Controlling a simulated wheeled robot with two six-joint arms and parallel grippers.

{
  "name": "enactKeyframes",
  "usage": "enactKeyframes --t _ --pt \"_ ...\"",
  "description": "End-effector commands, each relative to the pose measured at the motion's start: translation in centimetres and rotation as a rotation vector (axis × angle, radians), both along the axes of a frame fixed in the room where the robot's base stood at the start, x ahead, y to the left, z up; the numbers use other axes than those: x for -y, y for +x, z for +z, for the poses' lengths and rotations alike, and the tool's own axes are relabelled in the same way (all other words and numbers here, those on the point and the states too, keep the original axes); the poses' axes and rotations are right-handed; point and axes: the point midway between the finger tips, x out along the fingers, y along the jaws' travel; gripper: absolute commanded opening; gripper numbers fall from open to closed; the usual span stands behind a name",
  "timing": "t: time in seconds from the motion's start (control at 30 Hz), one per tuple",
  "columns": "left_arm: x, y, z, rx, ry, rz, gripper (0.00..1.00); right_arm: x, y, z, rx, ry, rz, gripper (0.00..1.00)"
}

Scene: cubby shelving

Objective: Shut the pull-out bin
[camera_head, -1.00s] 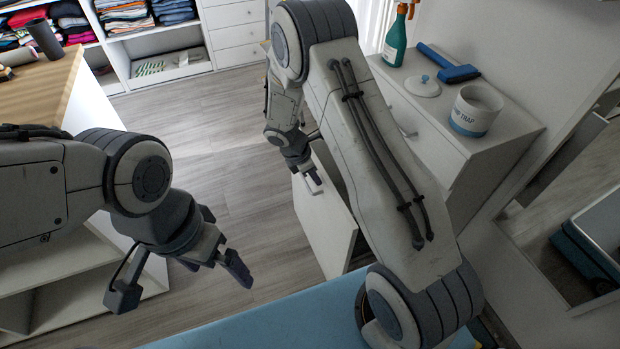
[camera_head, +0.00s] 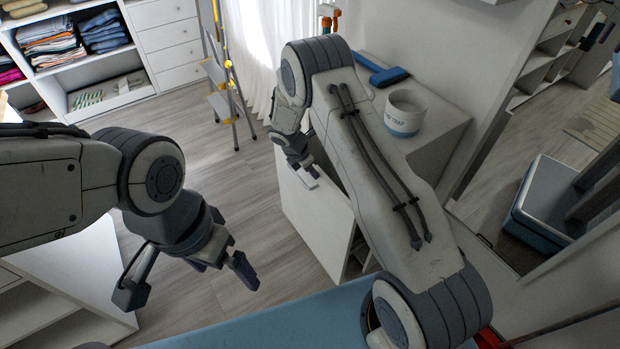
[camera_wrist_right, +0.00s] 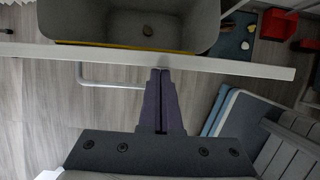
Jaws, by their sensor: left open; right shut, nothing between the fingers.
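The pull-out bin's white front panel (camera_head: 312,212) stands out from the low white cabinet (camera_head: 440,140) in the head view. In the right wrist view the panel (camera_wrist_right: 230,66) is seen edge-on as a white strip, with the grey bin tub (camera_wrist_right: 95,25) behind it. A bar handle (camera_wrist_right: 112,85) is on the panel's outer side. My right gripper (camera_wrist_right: 160,72) is shut and empty, its tips at the panel's outer face beside the handle; contact is unclear. In the head view my right gripper (camera_head: 309,182) is at the panel's upper part. My left gripper (camera_head: 188,282) is open over the floor.
A pot (camera_head: 404,113) and a blue-headed tool (camera_head: 388,76) are on the cabinet top. A stepladder (camera_head: 222,90) stands at the back. A blue-and-white box (camera_head: 545,200) is at the right. Grey floor (camera_head: 235,185) is clear left of the panel.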

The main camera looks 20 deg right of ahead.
Motion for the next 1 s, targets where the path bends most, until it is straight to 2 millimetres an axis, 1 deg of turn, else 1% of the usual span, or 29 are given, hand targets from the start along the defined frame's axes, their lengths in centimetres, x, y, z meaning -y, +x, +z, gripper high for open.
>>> enactKeyframes --t 0.03,0.2,0.4,0.6,0.7,1.0 --pt "0.0 0.0 0.4 0.0 0.0 0.0 1.0 1.2 0.5 0.2 0.002 -0.001 -0.001 0.0" --pt "0.0 0.0 0.8 0.0 0.0 0.0 1.0 4.6 1.4 0.1 0.001 -0.001 0.0 0.0" --pt "0.0 0.0 1.1 0.0 0.0 0.0 1.0 7.3 2.0 0.1 0.0 -0.001 0.005 0.0" --pt "0.0 0.0 1.2 0.0 0.0 0.0 1.0 8.8 2.3 0.0 0.001 0.0 0.006 0.0" --pt "0.0 0.0 1.2 0.0 0.0 0.0 1.0 9.1 2.3 0.0 0.001 0.0 0.006 0.0" --pt "0.0 0.0 1.2 0.0 0.0 0.0 1.0 9.4 2.2 0.0 0.001 0.0 0.004 0.0"
